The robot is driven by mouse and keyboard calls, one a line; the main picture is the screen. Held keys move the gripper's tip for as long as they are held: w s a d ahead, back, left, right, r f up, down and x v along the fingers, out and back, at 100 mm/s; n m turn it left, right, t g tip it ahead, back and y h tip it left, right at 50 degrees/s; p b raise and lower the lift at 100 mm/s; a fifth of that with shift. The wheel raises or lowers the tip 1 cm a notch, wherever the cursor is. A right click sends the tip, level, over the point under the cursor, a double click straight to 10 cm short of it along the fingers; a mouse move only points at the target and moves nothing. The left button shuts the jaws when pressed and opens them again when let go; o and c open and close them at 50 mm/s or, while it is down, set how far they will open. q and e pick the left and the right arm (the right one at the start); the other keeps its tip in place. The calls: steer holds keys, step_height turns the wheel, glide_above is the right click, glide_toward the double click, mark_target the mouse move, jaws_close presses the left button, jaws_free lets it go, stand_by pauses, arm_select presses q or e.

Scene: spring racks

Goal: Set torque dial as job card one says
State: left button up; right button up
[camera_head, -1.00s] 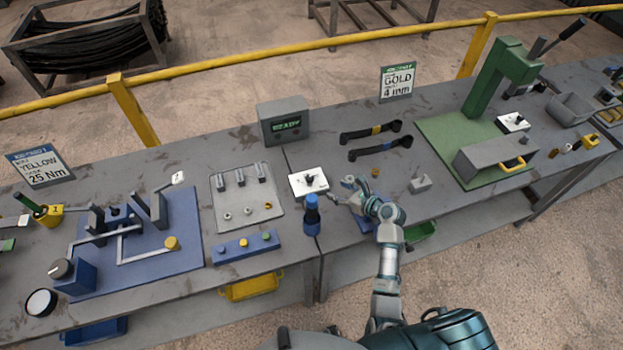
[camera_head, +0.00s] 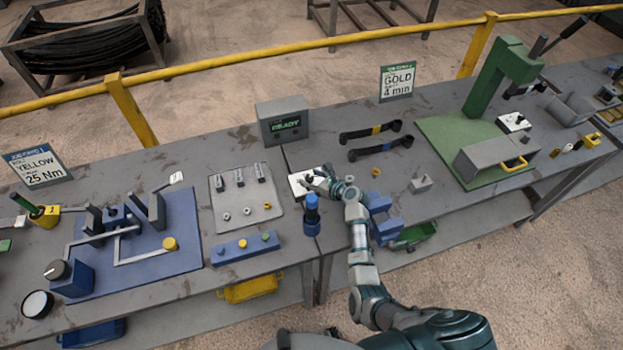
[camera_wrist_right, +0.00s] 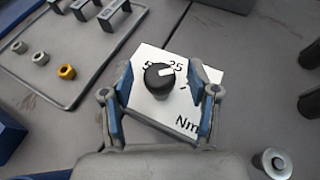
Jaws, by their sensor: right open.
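The torque dial is a black knob (camera_wrist_right: 158,79) on a white plate (camera_head: 297,187) marked "Nm"; the plate also shows in the right wrist view (camera_wrist_right: 152,52). The knob's white mark points right and slightly up, near the "25"; I cannot tell whether it lines up exactly. My right gripper (camera_head: 322,181) is over the plate. In the right wrist view its open fingers (camera_wrist_right: 162,84) are on either side of the knob, apart from it. In the head view the gripper hides the knob. Job card one (camera_head: 41,167) reads "YELLOW" and "25 Nm". My left gripper is out of view.
A display (camera_head: 284,123) reads "READY" behind the dial. A grey tray (camera_head: 230,221) with nuts lies to the left. Two black wrenches (camera_head: 371,131) lie to the right.

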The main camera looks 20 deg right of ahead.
jaws_close()
